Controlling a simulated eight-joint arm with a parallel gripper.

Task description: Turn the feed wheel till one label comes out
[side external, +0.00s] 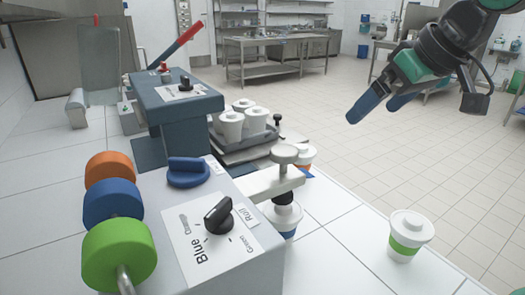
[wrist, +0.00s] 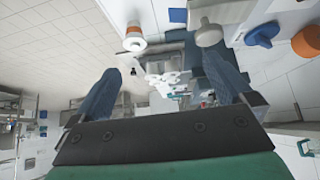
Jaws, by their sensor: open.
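A dark blue knob (side external: 188,172), possibly the feed wheel, sits on top of the grey labelling machine (side external: 165,190) in the side view; a blue knob (wrist: 262,34) also shows in the wrist view. Orange (side external: 108,168), blue (side external: 112,203) and green (side external: 119,255) rolls stand along the machine's left side. A black selector knob (side external: 217,214) sits on a plate marked with colour names; I cannot tell its setting. A pale arm with a round head (side external: 285,154) reaches out from the machine. My gripper (side external: 378,108) is open, empty and raised, well right of the machine.
A blue-banded cup (side external: 284,218) stands under the pale arm. A green-banded cup (side external: 405,236) stands at the right; an orange-banded cup (side external: 305,155) is partly hidden. A tray (side external: 240,151) of white cups and a dark blue machine (side external: 172,108) lie behind. Space around my gripper is clear.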

